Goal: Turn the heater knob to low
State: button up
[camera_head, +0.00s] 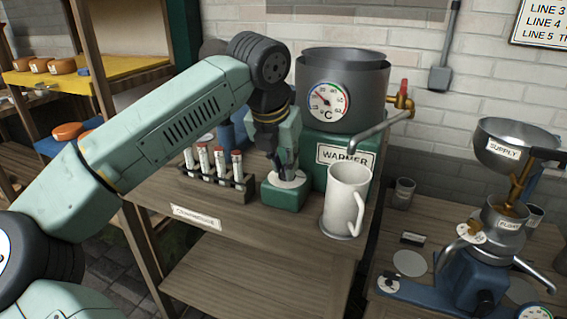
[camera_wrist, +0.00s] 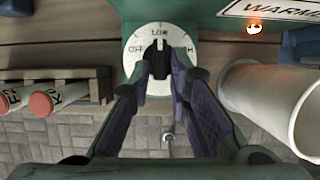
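The heater is a green box labelled WARMER (camera_head: 345,157), with a smaller green control block (camera_head: 284,196) at its front left. On top of that block is a white dial (camera_wrist: 134,62) marked OFF at left, LOW at top and, partly covered, a label ending in H at right. The dark knob (camera_wrist: 160,55) stands at the dial's middle. My gripper (camera_head: 287,170) points down over the dial. In the wrist view its fingertips (camera_wrist: 161,72) are on either side of the knob, very close to it.
A white mug (camera_head: 345,202) stands right of the control block, below a spout. A rack of red-capped tubes (camera_head: 218,180) is close on the left. A metal pot (camera_head: 342,88) with a thermometer sits on the heater. The shelf's front edge is near.

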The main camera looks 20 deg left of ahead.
jog(key=shift+o, duration=1.2)
jog(key=v, duration=0.7)
jog(key=shift+r, duration=0.25)
jog(key=shift+s, duration=0.2)
